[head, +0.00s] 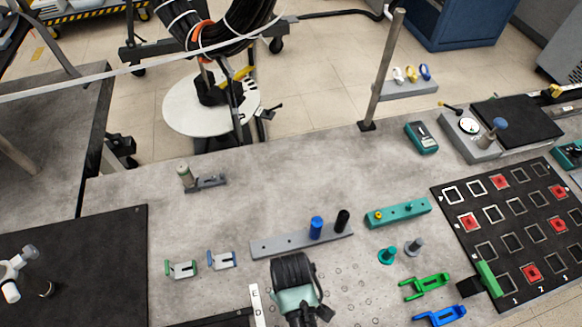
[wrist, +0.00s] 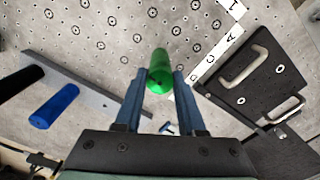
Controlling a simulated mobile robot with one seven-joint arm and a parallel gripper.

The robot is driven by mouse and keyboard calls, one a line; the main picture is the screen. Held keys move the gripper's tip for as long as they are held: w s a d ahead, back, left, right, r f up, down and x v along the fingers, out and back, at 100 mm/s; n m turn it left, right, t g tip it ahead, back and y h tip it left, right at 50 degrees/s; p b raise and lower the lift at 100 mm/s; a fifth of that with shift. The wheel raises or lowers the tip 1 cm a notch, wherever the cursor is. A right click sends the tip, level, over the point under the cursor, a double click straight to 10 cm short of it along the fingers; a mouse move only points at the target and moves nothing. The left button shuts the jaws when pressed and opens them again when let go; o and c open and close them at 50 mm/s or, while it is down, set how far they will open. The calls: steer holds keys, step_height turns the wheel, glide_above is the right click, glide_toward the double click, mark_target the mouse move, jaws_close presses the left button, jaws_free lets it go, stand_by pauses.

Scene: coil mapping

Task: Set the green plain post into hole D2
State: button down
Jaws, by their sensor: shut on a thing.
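My gripper (wrist: 160,84) is shut on the green plain post (wrist: 159,70), which stands between the two blue-grey fingers in the wrist view. Beneath it lies the hole grid (wrist: 130,38), a grey surface with ringed holes. A white letter strip (wrist: 222,55) runs along the grid's edge; which hole is D2 I cannot tell. The post's lower end looks apart from the surface, though its height is hard to judge. In the head view my wrist hides the post and fingertips, and part of the grid (head: 350,290) shows to the right.
A grey bar (head: 270,246) holds a blue post (head: 316,226) and a black post (head: 342,220) beside the grid. A teal block (head: 400,212), small pegs and green and blue clips lie to the right. A black plate with handles (wrist: 258,85) borders the strip.

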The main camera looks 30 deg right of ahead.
steer(key=shift+f, duration=0.45)
stand_by(1.1)
steer(key=m, duration=0.5)
steer(key=shift+f, duration=0.1)
steer(key=shift+c, duration=2.1)
jaws_free()
step_height(320, 180, up, 13)
steer(key=b, duration=0.1)
